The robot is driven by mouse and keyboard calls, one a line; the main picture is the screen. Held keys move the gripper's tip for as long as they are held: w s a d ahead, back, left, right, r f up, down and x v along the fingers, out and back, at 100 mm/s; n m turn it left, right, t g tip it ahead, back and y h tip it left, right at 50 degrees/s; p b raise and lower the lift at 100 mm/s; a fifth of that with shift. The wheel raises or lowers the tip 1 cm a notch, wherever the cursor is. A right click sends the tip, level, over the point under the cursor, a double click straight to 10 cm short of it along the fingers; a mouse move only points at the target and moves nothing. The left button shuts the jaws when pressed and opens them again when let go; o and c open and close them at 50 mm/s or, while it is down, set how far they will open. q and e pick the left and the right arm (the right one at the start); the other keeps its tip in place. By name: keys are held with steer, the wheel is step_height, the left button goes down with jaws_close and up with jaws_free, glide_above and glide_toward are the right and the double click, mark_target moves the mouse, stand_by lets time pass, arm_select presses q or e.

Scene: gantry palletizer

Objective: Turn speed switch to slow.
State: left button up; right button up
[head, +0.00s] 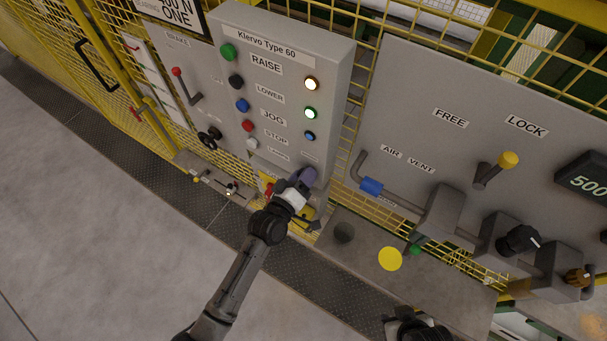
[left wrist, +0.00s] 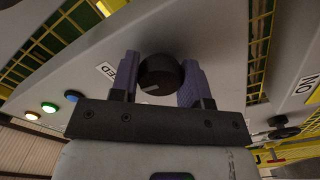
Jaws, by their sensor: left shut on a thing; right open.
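The speed switch is a round black knob (left wrist: 160,72) with a pale pointer mark, seen in the left wrist view. A partly covered label ending in "ED" (left wrist: 124,75) is beside it. My left gripper (left wrist: 162,82) has its two purple fingers on either side of the knob and is shut on it. In the head view my left gripper (head: 301,180) is at the lower right of the grey Klervo Type 60 panel (head: 292,45), and it hides the knob there. The slow mark cannot be made out. My right gripper's fingers do not show.
The panel has several coloured buttons and lamps (head: 311,83). To the right, another grey panel carries a yellow-tipped lever (head: 495,168), a blue-handled pipe (head: 371,186) and a black knob (head: 520,240). A red-tipped brake lever (head: 186,86) is at left. Open floor (head: 90,210) lies lower left.

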arm_select(q)
steer(key=shift+n, duration=0.6)
steer(key=o, duration=0.9)
steer(key=shift+s, duration=0.1)
steer(key=v, duration=1.3)
steer(key=shift+s+a+b, duration=0.25)
steer(key=shift+b, duration=0.2)
